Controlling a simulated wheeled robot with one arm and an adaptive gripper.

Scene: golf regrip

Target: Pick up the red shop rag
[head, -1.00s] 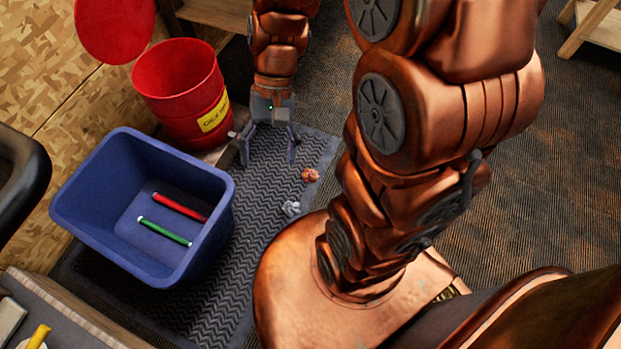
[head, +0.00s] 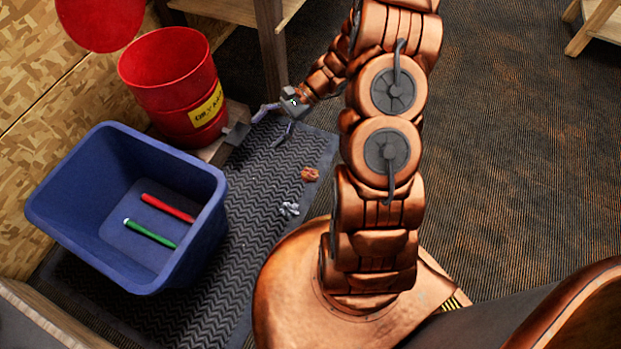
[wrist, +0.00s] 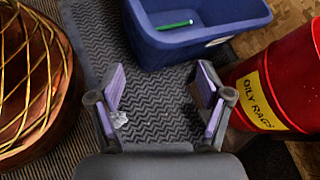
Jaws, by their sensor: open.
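A small crumpled orange-red rag (head: 310,174) lies on the dark ribbed mat (head: 262,190) in the head view. My gripper (head: 268,130) is above the far part of the mat, up and left of the rag and apart from it. It is open and empty. In the wrist view my gripper (wrist: 160,88) shows its two purple-padded fingers spread over bare mat. I cannot make out the red rag in the wrist view; the left finger may hide it.
A grey-white crumpled piece (head: 289,209) lies near the rag. A blue bin (head: 70,215) holds a red grip (head: 168,207) and a green grip (head: 150,234). A red oily-rags can (head: 180,100) stands behind, lid raised. A wooden leg (head: 270,45) is near my arm.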

